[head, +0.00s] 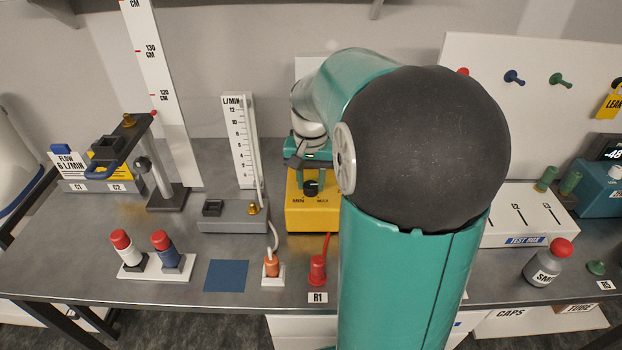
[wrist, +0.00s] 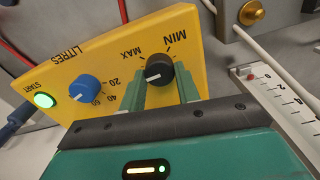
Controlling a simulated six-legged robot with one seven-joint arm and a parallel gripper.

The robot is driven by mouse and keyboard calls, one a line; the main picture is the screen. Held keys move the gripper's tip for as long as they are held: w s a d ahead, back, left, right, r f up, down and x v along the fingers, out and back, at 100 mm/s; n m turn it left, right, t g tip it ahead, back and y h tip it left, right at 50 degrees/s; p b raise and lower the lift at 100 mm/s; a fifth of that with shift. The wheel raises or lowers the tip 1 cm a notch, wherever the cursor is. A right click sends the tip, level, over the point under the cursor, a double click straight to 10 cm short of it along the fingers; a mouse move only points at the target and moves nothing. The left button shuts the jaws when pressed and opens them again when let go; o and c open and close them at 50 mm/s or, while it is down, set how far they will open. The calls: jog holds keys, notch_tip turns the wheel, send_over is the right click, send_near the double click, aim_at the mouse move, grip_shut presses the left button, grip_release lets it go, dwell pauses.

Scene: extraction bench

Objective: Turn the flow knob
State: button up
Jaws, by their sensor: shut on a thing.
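The black flow knob (wrist: 160,70), labelled MIN and MAX, is on the face of a yellow box (wrist: 105,55). In the wrist view its white pointer line lies at the knob's left side. My gripper (wrist: 161,88) has one green finger on each side of the knob and is shut on it. My arm hides the area to the right of the box.
The box also carries a blue LITRES knob (wrist: 84,88) and a lit green START button (wrist: 44,100). An upright L/MIN flow meter (head: 239,140) stands left of the box. A red R1 plug (head: 317,270) stands in front. Bottles (head: 124,249) stand at the front left.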

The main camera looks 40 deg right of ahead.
aim_at(311, 184)
jog(key=shift+n, duration=0.9)
jog(key=o, duration=1)
jog(key=shift+r, duration=0.1)
notch_tip(311, 184, up, 14)
jog(key=shift+f, duration=0.15)
